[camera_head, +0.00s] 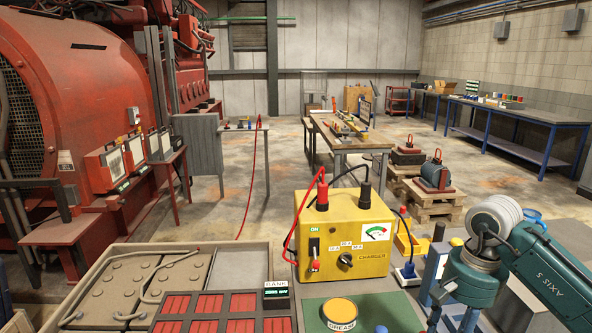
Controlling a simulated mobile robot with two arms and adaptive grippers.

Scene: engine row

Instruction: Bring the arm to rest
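My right arm comes in from the right edge, teal with a pale ribbed joint, bent downward at the wrist. My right gripper (456,316) points down at the bottom right, over the bench edge. Its fingertips are cut off or hidden, so its opening does not show. I see nothing clearly held in it. My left arm and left gripper are not in view.
Close to my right arm stands a yellow charger (342,240) with red and black leads. A grease tin (339,313) sits on a green mat (385,312). A battery tray (262,262) is at left. Beyond are a workbench (372,141) and palletised motors (435,176).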

